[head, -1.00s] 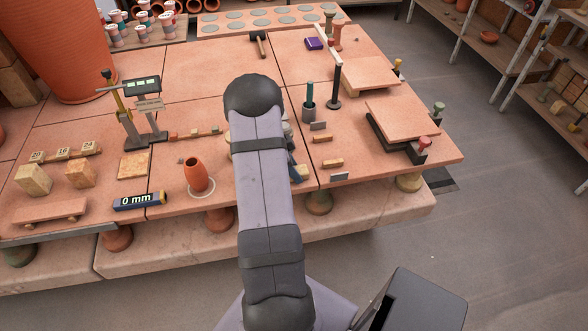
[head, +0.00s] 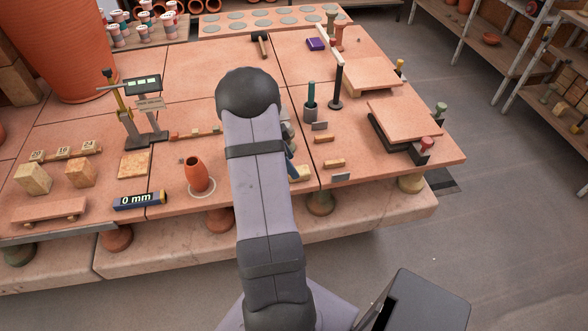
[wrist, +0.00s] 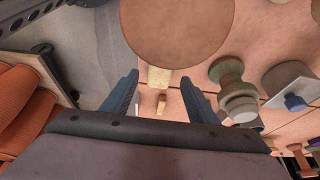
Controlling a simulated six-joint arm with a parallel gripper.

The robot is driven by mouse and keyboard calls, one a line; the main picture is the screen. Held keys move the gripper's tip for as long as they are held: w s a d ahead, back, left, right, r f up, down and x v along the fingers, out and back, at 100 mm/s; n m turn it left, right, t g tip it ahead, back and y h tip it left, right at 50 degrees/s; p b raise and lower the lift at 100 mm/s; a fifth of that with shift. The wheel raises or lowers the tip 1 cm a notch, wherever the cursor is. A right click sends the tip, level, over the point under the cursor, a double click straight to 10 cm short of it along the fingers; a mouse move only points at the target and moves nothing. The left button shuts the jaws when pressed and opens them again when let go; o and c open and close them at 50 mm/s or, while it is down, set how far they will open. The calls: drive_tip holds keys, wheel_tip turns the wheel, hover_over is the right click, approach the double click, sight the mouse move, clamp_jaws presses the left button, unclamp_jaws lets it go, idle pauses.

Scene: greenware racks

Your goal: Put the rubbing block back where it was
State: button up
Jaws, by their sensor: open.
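A pale yellow block (head: 302,173), which may be the rubbing block, lies near the front edge of the table, just right of my forearm. It also shows in the wrist view (wrist: 159,77), in line with the gap between my fingertips. My gripper (wrist: 160,82) is open, with one blue finger on each side of that gap. I cannot tell whether the block is between the fingers or beyond them. In the head view my arm hides most of the gripper; one blue finger shows beside the block.
An orange vase (head: 198,175) stands left of my arm. Small tan blocks (head: 334,164) and thin grey plates (head: 341,177) lie to the right. A round terracotta shape (wrist: 178,28) fills the top of the wrist view.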

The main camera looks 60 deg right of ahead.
drive_tip(key=b+v, duration=0.1)
drive_tip(key=v, duration=0.6)
drive_tip(key=shift+r, duration=0.2)
drive_tip(key=shift+a, duration=0.1)
